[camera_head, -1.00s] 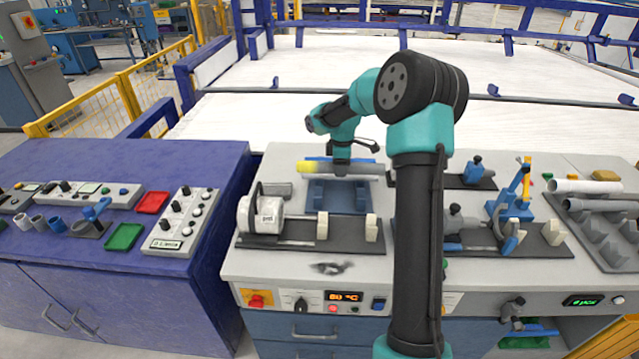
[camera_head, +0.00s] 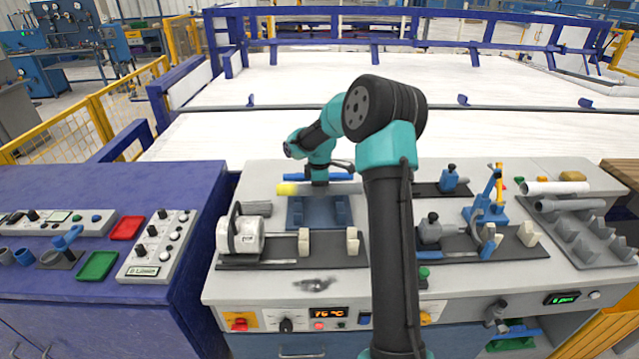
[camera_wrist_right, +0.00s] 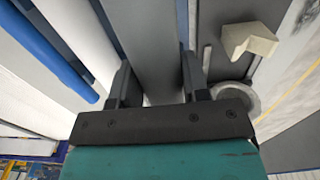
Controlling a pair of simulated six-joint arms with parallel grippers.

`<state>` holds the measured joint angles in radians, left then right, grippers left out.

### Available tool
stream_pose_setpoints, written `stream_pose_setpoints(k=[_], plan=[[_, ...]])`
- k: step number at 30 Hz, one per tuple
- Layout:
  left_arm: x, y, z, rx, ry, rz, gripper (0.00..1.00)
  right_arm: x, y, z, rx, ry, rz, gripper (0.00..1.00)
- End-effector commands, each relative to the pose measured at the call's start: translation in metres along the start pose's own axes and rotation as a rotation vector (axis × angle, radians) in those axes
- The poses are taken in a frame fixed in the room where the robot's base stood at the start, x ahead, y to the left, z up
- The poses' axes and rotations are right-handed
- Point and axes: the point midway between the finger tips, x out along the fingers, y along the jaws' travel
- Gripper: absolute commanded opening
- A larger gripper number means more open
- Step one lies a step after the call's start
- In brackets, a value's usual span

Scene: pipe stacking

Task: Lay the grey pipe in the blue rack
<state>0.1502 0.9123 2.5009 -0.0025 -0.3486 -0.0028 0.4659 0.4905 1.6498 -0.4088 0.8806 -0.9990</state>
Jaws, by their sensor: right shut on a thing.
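The grey pipe (camera_head: 345,188) has a yellow left end and lies level across the picture, at the back of the blue rack (camera_head: 320,215). My right gripper (camera_head: 319,183) is shut around its middle from above. In the right wrist view the grey pipe (camera_wrist_right: 160,45) runs between the two fingers of my right gripper (camera_wrist_right: 157,85). A blue pipe (camera_head: 318,177) shows just behind the grey pipe, and also in the right wrist view (camera_wrist_right: 50,55). I cannot tell whether the grey pipe touches the rack. My left gripper is not in view.
A white heater-like machine (camera_head: 240,234) with cream supports (camera_head: 304,242) stands in front of the rack to the left. A grey rack (camera_head: 590,240) with pipes is at far right. My right arm hides part of the bench. A loose dark part (camera_head: 315,284) lies in front.

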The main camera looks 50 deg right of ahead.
Motion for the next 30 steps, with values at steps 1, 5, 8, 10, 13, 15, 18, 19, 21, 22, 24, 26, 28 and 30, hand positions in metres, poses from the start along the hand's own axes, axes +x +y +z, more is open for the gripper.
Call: stream_pose_setpoints(k=[1, 5, 8, 10, 13, 15, 18, 19, 21, 22, 24, 26, 28, 30], plan=[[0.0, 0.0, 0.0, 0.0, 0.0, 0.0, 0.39, 0.006, 0.0, 0.0, 0.0, 0.0, -0.002, 0.16], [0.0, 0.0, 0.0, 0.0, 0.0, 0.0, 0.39, 0.018, 0.0, 0.0, 0.0, 0.0, -0.002, 0.16], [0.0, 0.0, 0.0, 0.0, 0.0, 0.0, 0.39, 0.027, 0.0, 0.0, 0.0, 0.0, -0.001, 0.16], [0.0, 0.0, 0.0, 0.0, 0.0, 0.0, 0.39, 0.034, 0.0, 0.0, 0.0, 0.0, -0.002, 0.16], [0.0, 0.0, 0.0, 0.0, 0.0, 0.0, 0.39, 0.043, 0.0, 0.0, -0.001, 0.0, -0.002, 0.16], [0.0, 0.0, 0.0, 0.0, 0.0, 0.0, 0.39, 0.049, -0.001, 0.0, -0.001, 0.0, -0.001, 0.16], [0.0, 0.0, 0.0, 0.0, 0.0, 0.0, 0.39, 0.058, 0.0, 0.0, 0.0, 0.0, -0.002, 0.16], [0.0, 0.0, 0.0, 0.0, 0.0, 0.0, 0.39, 0.061, 0.0, 0.0, 0.0, 0.0, -0.002, 0.16], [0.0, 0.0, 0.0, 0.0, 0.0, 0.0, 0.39, 0.066, 0.0, 0.0, 0.0, 0.0, -0.002, 0.16], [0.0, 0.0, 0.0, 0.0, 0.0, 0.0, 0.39, 0.067, 0.0, 0.0, 0.001, 0.0, -0.001, 0.16], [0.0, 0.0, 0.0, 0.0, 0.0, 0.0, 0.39, 0.07, 0.0, 0.0, 0.001, 0.001, 0.0, 0.16], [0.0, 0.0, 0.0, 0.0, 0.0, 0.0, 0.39, 0.072, 0.0, 0.0, 0.0, 0.001, 0.0, 0.16], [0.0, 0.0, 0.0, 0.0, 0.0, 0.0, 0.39, 0.073, 0.0, 0.0, 0.0, 0.001, 0.0, 0.16], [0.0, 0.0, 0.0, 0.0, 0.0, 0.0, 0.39, 0.074, 0.0, 0.0, 0.0, 0.001, 0.0, 0.16]])
